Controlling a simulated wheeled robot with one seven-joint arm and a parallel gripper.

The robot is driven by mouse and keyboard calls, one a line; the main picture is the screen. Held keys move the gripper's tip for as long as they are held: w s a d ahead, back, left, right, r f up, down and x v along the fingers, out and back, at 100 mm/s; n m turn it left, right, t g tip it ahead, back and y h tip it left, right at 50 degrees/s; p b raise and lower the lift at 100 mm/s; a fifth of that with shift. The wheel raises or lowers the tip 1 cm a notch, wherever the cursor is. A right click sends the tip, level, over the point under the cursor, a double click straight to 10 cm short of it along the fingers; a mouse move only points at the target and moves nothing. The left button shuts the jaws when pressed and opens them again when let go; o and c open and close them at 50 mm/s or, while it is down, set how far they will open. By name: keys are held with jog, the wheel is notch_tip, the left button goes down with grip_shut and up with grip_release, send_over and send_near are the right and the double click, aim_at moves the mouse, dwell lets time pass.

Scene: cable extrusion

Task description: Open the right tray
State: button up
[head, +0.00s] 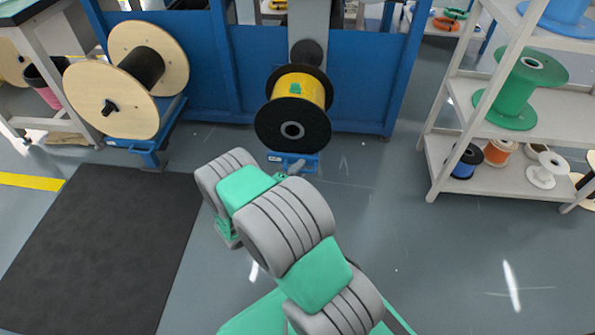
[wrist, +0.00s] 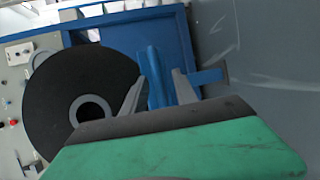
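The right tray (head: 303,158) is a blue part low on the blue machine, under a black-flanged spool (head: 292,130) wound with yellow cable. In the wrist view a blue upright bar (wrist: 154,72) stands beside the black spool flange (wrist: 60,100). My gripper (wrist: 160,74) is open, with one grey finger on each side of this bar. A gap shows at the right finger; whether the left finger touches the bar is unclear. In the head view my arm hides most of the gripper, close in front of the tray.
A larger wooden-flanged spool (head: 143,68) sits on a blue support at the left. A black mat (head: 105,245) lies on the floor. A white shelf (head: 450,160) with several spools stands at the right. The grey floor between shelf and machine is clear.

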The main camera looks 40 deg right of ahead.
jog(key=shift+a, duration=0.1)
jog(key=p+v, duration=0.2)
jog(key=v, duration=0.5)
jog(key=shift+s+a, duration=0.15)
jog(key=shift+a, duration=0.1)
